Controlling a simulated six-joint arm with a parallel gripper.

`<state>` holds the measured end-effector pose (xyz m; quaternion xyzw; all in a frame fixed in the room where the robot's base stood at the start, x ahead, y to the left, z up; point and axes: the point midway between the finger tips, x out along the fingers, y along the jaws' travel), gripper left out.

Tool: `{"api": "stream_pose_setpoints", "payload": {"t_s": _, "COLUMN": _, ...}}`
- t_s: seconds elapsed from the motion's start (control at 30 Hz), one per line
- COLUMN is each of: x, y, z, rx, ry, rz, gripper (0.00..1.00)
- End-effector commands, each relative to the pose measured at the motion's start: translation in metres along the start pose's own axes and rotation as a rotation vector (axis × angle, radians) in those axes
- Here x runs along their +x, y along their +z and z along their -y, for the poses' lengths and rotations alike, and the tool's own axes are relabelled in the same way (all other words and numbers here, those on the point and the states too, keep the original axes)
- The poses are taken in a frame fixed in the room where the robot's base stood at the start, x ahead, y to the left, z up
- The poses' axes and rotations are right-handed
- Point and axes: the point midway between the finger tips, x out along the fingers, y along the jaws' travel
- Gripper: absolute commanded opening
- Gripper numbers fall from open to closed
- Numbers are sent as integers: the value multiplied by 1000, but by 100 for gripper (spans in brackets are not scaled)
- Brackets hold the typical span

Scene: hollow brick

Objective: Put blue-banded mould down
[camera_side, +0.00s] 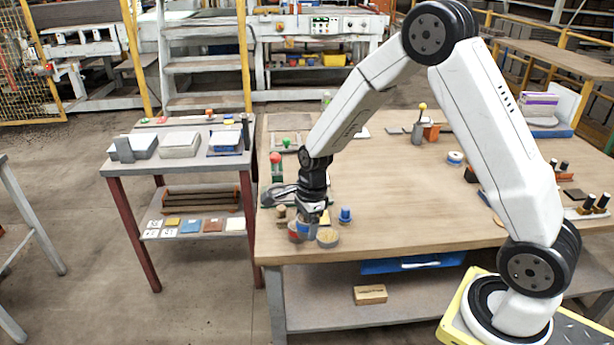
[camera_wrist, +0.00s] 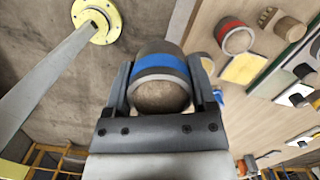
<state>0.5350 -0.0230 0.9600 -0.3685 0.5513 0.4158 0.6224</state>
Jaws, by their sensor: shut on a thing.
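My gripper (camera_side: 310,208) is near the front left corner of the wooden table, pointing down. It is shut on the blue-banded mould (camera_side: 308,229), a grey cylinder with a blue band. In the wrist view the mould (camera_wrist: 162,64) sits between the two fingers, its round tan end facing the camera. A red-banded mould (camera_side: 294,236) stands close by on the left; it also shows in the wrist view (camera_wrist: 236,38). A tan-topped round piece (camera_side: 328,237) stands close by on the right. I cannot tell whether the held mould touches the table.
A blue knobbed piece (camera_side: 346,214) stands right of my gripper, and a tan knobbed piece (camera_side: 281,213) stands left. A yellow square (camera_wrist: 244,69) lies beside the red-banded mould. Red- and green-topped pieces (camera_side: 277,166) stand further back. The table (camera_side: 400,205) is largely clear to the right.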

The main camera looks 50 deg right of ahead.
Motion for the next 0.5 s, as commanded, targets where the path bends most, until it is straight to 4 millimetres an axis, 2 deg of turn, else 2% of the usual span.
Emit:
{"api": "stream_pose_setpoints", "payload": {"t_s": 0.33, "x": -1, "y": 0, "z": 1, "rx": 2, "ry": -2, "rz": 1, "gripper": 0}}
{"api": "stream_pose_setpoints", "payload": {"t_s": 0.5, "x": -3, "y": -10, "z": 5, "rx": 28, "ry": -5, "rz": 1, "gripper": 0}}
